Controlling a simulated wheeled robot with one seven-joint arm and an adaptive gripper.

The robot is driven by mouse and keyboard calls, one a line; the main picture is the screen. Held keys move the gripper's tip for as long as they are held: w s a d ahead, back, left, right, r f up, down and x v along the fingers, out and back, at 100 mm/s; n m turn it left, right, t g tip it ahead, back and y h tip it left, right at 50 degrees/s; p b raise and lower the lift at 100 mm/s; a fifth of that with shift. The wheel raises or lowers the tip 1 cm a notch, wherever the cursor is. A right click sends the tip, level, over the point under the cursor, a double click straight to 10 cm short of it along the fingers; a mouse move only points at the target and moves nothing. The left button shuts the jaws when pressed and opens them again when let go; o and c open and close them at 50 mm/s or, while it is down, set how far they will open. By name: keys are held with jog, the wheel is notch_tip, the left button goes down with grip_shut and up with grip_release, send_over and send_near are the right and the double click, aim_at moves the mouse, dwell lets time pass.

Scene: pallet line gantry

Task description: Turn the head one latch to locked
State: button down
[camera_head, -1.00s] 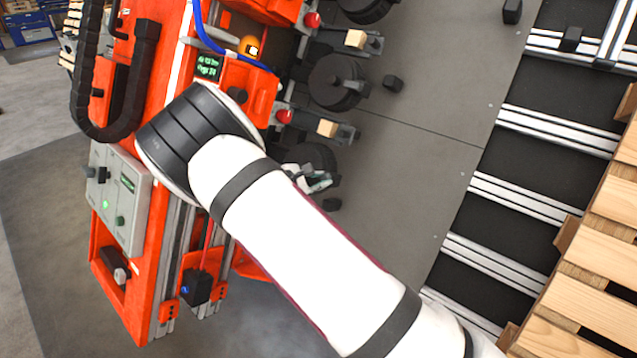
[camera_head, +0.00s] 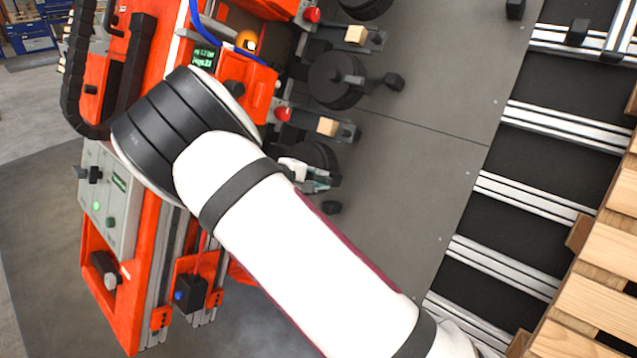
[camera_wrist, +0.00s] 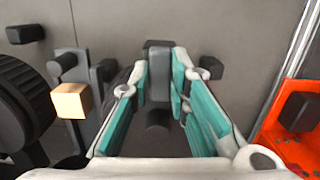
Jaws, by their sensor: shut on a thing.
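My gripper (camera_head: 316,180) shows partly past my forearm, beside the lowest dark round head (camera_head: 318,153). In the wrist view my gripper (camera_wrist: 160,85) has its teal-padded fingers closed on a dark grey upright latch handle (camera_wrist: 158,62), one finger on each side. A dark pivot shows below the handle between the fingers. The latch's lock marking cannot be seen, and my arm hides much of this head in the head view.
Another head (camera_head: 335,80) with a dark lever and a tan block (camera_head: 327,126) stands above. An orange frame carries a grey control box (camera_head: 108,198) at left. A wooden pallet (camera_head: 600,250) lies on the right. Grey floor plate lies between.

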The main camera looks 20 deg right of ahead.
jog(key=shift+a+m, duration=0.1)
jog(key=shift+m, duration=0.2)
dwell(0.4)
jog(key=c, duration=1.5)
grip_release()
jog(key=v, duration=1.2)
